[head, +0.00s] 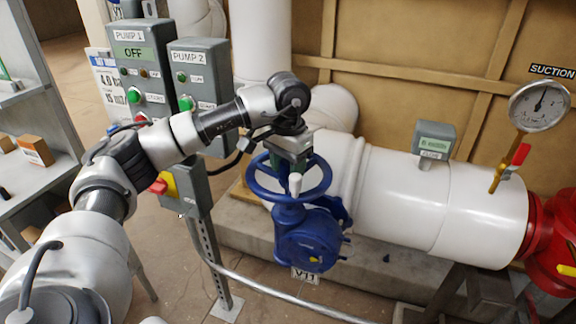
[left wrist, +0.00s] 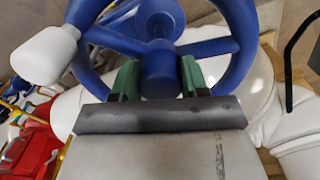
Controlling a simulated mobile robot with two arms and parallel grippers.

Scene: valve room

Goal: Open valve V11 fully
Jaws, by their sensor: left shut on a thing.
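The valve has a blue handwheel (head: 325,182) with a white knob (head: 295,185) and a blue gearbox body (head: 308,246). A tag reading V11 (head: 305,276) hangs below it. My left gripper (head: 288,164) comes down onto the wheel from above. In the left wrist view its green fingers (left wrist: 159,76) sit on either side of the wheel's round hub (left wrist: 160,68), shut on it. The white knob shows at the left there (left wrist: 45,54). The far side of the hub is hidden. My right gripper is out of view.
A white pipe (head: 400,195) with a small grey display box (head: 432,139) runs to the right toward a gauge (head: 540,106) and a red fitting (head: 550,235). Pump control boxes (head: 200,85) and a lower box with a red-yellow switch (head: 165,184) stand close to my left arm.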

